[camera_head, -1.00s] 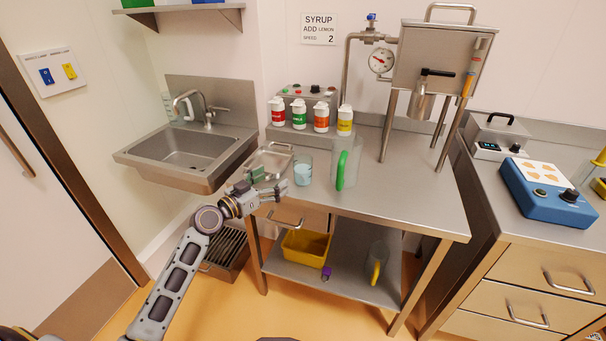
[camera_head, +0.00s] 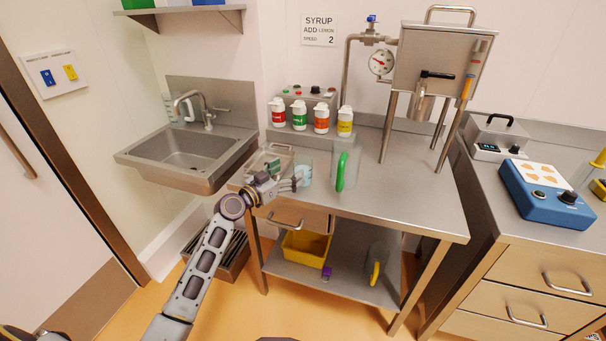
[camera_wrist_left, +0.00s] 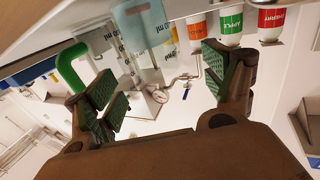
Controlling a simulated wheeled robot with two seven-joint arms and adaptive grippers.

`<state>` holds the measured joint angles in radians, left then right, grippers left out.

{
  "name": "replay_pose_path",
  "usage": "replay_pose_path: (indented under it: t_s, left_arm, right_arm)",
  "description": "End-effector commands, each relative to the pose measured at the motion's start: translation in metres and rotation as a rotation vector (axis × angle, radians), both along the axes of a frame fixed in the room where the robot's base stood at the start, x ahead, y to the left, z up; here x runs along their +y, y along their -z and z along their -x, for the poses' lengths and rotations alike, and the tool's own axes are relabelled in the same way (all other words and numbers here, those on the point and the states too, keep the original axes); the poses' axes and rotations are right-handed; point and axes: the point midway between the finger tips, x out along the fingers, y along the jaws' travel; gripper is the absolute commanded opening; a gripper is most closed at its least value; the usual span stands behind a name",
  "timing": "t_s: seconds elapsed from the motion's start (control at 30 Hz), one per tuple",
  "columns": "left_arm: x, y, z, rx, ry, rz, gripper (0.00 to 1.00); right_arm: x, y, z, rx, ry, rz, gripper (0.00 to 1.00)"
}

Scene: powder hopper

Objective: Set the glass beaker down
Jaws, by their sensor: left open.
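The glass beaker (camera_head: 306,173) stands upright near the front left of the steel table (camera_head: 400,205), with pale blue contents. My left gripper (camera_head: 295,181) is at its left front side, and its fingers overlap the beaker in the head view. In the left wrist view, which is upside down, the beaker (camera_wrist_left: 140,38) with its ml marks shows beyond and between the parted fingers of the gripper (camera_wrist_left: 160,78). The gripper is open. I cannot tell whether a finger touches the glass. My right gripper is not in view.
A clear jug with a green handle (camera_head: 341,170) stands just right of the beaker. A metal tray (camera_head: 282,148) lies behind the gripper. Several syrup bottles (camera_head: 321,119) line the back. The hopper (camera_head: 440,62) stands at the back right. The table's right front is clear.

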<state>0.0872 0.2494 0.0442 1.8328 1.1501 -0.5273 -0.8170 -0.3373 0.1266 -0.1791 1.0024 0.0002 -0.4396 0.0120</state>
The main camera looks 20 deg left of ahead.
Motion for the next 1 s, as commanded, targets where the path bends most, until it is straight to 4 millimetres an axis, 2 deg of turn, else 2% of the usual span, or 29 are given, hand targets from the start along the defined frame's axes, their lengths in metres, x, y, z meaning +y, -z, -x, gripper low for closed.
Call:
replay_pose_path:
  t_s: [0.2, 0.73, 1.0]
  left_arm:
    - [-0.007, 0.000, -0.014, 0.000, 0.000, 0.000, 0.83]
    - [-0.009, -0.001, -0.018, 0.000, 0.000, 0.000, 0.83]
    - [-0.021, -0.003, -0.033, 0.000, 0.001, 0.003, 0.83]
  right_arm:
    - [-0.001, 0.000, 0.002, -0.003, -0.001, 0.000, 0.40]
    - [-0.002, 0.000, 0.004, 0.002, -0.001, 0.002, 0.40]
    - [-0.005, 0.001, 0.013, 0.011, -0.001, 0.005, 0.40]
